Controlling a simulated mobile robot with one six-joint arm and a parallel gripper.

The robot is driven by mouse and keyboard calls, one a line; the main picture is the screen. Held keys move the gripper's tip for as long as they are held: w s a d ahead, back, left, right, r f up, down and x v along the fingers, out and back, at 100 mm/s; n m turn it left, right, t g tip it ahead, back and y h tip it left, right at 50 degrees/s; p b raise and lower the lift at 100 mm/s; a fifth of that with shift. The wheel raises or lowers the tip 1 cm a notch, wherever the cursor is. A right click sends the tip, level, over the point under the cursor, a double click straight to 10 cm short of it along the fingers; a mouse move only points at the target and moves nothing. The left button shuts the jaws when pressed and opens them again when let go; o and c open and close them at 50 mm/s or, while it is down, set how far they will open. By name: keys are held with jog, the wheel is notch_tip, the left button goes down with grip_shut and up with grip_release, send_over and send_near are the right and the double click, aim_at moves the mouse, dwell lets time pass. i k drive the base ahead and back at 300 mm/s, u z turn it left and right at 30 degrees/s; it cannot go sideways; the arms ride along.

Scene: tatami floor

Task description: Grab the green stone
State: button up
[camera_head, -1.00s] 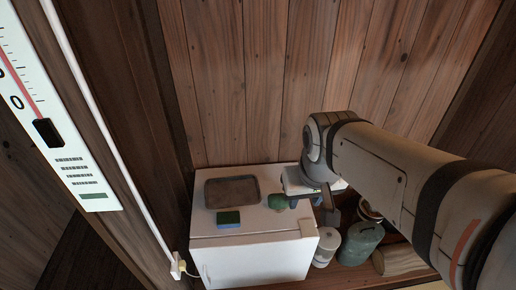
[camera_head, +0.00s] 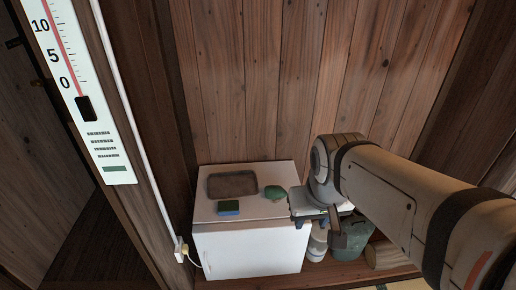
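The green stone (camera_head: 275,192) lies on top of a white cabinet (camera_head: 245,211), near its right side. My gripper (camera_head: 318,229) hangs just off the cabinet's right edge, to the right of the stone and apart from it. The stone is in plain sight and nothing holds it. The fingers are small and partly hidden by the gripper body, so I cannot make out the gap between them.
A dark tray (camera_head: 232,184) and a green and blue sponge (camera_head: 228,208) share the cabinet top. A pale canister (camera_head: 317,247) and a green container (camera_head: 352,240) stand on the right below my arm. A wooden plank wall (camera_head: 290,80) rises behind.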

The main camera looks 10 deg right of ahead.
aim_at(272, 192)
jog(key=z, duration=0.1)
jog(key=i, duration=0.9)
jog(key=u, duration=0.05)
